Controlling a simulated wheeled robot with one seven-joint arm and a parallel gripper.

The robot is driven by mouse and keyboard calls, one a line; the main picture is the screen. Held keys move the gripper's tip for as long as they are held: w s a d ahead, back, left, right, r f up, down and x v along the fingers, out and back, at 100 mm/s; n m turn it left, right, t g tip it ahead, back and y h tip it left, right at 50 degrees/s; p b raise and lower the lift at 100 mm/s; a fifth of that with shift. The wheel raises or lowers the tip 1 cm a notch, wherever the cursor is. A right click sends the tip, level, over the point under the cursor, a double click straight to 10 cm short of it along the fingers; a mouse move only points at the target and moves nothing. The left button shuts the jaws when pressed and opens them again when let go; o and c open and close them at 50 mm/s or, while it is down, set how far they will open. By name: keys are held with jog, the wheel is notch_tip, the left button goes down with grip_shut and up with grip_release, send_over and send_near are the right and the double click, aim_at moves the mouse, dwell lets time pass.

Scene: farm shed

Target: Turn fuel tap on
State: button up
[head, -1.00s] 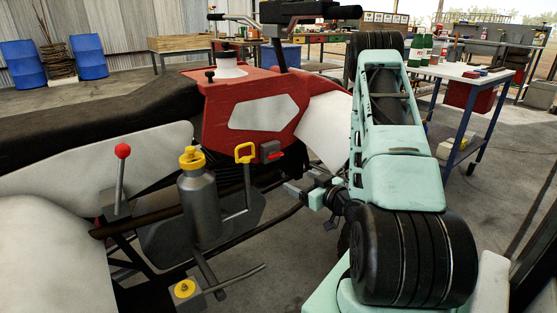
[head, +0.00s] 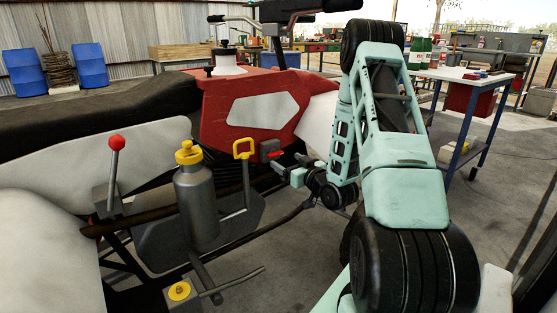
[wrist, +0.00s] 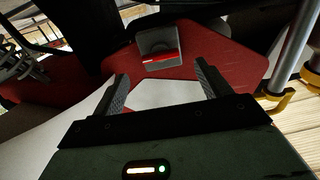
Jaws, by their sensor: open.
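The fuel tap (head: 270,151) is a small grey block with a red lever, at the lower right of the red tank panel (head: 222,130) in the head view. In the wrist view the tap (wrist: 159,47) is ahead of the fingers, its red lever lying roughly crosswise. My gripper (head: 284,170) is just right of and below the tap. In the wrist view my gripper (wrist: 161,76) is open and empty, its fingers on either side of the tap's line. The fingers appear apart from the tap; the exact gap is hard to tell.
A yellow-handled lever (head: 244,150) stands just left of the tap. A grey bottle with a yellow cap (head: 196,200) and a red-knobbed lever (head: 116,143) are further left. A workbench (head: 470,76) stands behind at right. Open floor lies at lower right.

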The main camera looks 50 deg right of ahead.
aim_at(277, 155)
jog(key=x, duration=0.5)
jog(key=shift+w+b, duration=0.4)
jog(key=c, duration=1)
